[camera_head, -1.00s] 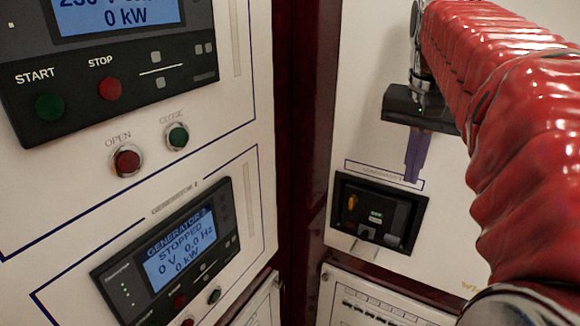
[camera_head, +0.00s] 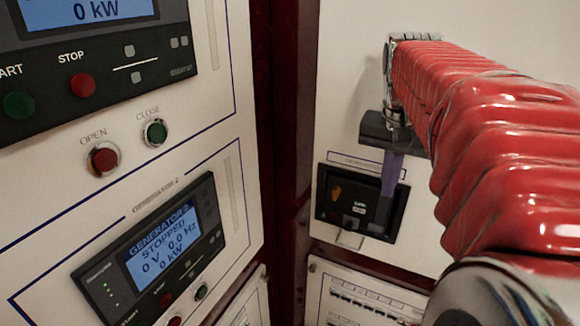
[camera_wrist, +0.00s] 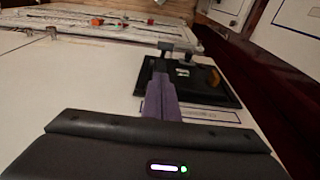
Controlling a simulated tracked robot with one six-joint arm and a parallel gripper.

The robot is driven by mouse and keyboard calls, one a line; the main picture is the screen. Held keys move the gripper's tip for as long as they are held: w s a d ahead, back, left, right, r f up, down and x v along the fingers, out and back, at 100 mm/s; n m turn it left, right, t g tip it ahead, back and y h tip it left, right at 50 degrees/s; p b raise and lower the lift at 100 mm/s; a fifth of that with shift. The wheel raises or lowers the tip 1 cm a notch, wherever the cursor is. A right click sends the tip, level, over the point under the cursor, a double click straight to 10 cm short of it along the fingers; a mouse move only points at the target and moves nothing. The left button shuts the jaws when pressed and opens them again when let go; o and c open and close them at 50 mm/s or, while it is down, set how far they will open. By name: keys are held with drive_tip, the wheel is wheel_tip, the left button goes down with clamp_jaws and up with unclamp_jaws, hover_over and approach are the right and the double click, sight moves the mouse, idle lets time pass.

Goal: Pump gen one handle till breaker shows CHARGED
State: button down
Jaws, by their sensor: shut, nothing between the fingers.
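The breaker (camera_head: 327,211) is a black unit set in the white right-hand panel, under a blurred label. It also shows in the wrist view (camera_wrist: 222,94). An orange piece (camera_head: 336,193) sits at its left; it shows in the wrist view too (camera_wrist: 215,77). A small pale and green indicator (camera_head: 360,209) is on its face, too small to read. I cannot tell which part is the pump handle. My gripper (camera_head: 388,192) has its purple fingers shut and empty, overlapping the breaker's upper right part. In the wrist view the fingertips (camera_wrist: 160,82) point at the breaker's side; contact is unclear.
A left panel carries red OPEN (camera_head: 103,158) and green CLOSE (camera_head: 155,132) buttons and a "Generator 2" display (camera_head: 160,250) reading STOPPED. A dark red post (camera_head: 288,120) stands between the panels. Another panel with a row of breakers (camera_head: 365,298) is below.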

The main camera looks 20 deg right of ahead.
sight(378, 227)
drive_tip(key=f, duration=0.5)
drive_tip(key=shift+s+a+f, duration=0.1)
drive_tip(key=shift+s+a, duration=0.25)
drive_tip(key=shift+a, duration=0.05)
drive_tip(key=shift+s+a+f, duration=0.2)
drive_tip(key=shift+a+f, duration=0.05)
drive_tip(key=shift+f, duration=0.3)
drive_tip(key=shift+a, duration=0.2)
drive_tip(key=shift+s, duration=0.15)
